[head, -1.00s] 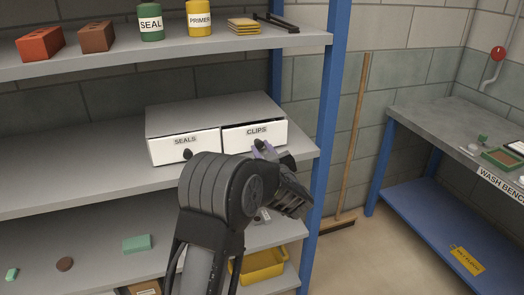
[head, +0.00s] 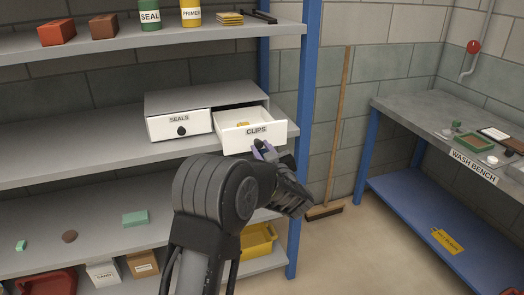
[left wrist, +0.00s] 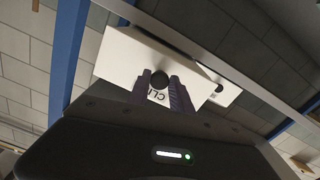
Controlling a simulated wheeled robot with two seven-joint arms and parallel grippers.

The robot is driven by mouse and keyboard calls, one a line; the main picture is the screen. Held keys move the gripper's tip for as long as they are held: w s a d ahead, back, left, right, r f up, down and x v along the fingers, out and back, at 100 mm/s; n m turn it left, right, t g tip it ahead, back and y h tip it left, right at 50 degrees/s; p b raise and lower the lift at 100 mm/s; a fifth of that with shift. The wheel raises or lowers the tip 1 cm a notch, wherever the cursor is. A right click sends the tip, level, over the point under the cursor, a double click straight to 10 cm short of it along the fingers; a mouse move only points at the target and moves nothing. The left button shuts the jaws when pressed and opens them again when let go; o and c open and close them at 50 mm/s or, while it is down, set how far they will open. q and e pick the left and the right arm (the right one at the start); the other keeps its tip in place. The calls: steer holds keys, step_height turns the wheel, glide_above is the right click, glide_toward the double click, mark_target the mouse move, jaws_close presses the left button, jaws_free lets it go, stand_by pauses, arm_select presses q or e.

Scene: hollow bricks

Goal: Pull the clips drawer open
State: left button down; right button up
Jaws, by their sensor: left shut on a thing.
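The white clips drawer (head: 256,135) is pulled part way out of the grey two-drawer cabinet (head: 200,95) on the middle shelf. Small yellow items (head: 243,124) lie inside it. My left gripper (head: 262,150) is at the drawer front, shut on its knob. In the left wrist view, the gripper's purple fingertips (left wrist: 163,92) are at the dark knob (left wrist: 159,79) on the drawer front (left wrist: 130,62), partly covering the label. The seals drawer (head: 160,126) beside it is shut. My right gripper is not in view.
The upper shelf (head: 150,45) holds bricks, a green SEAL can (head: 149,15) and a yellow PRIMER can (head: 191,13). A blue post (head: 305,130) stands right of the drawer. A broom (head: 340,120) leans on the wall. The wash bench (head: 440,130) is at right.

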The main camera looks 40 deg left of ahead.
arm_select(q)
steer(key=c, duration=1.1)
jaws_free()
steer(key=shift+c, duration=0.2)
steer(key=b+v, duration=0.1)
steer(key=v, duration=0.6)
steer(key=shift+s+d, duration=0.2)
steer(key=shift+d, duration=0.15)
